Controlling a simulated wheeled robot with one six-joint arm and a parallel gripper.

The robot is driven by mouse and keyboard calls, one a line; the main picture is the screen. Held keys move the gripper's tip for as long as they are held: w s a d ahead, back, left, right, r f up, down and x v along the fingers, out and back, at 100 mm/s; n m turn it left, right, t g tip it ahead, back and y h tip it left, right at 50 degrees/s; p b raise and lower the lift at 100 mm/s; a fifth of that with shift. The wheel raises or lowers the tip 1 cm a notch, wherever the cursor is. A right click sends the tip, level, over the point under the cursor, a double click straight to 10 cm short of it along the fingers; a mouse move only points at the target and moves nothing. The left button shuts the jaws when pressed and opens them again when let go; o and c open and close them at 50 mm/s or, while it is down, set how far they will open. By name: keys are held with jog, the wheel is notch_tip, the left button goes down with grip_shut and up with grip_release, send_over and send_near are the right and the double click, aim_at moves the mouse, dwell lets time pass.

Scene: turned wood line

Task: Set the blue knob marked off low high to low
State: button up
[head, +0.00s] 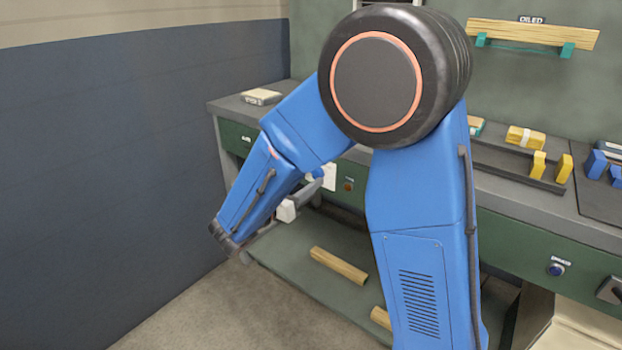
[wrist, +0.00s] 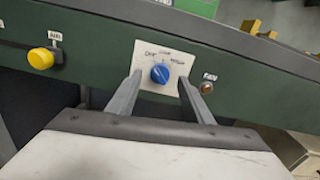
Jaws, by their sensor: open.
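The blue knob (wrist: 160,73) sits on a white plate (wrist: 176,58) on the green panel front in the wrist view. The plate has small marks around the knob, with "off" at the left; the others are blurred. I cannot tell which mark the knob points at. My gripper (wrist: 160,80) is open, with one grey finger on each side of the knob. I cannot tell whether either finger touches it. In the head view my gripper (head: 305,195) is near the panel, and part of the white plate (head: 329,177) shows behind it.
A yellow button (wrist: 41,58) lies left of the plate and a small brown one (wrist: 206,88) right of it. Another blue control (head: 556,268) is on the panel far right. Wood pieces (head: 338,265) lie on the lower shelf (head: 290,250). A dark blue wall (head: 100,160) is at left.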

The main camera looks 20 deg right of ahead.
aim_at(316, 174)
jog(key=shift+x, duration=1.45)
jog(key=shift+c, duration=0.7)
jog(key=c, duration=0.9)
jog(key=m, duration=0.8)
jog(key=shift+d, duration=0.1)
jog(key=shift+m, duration=0.5)
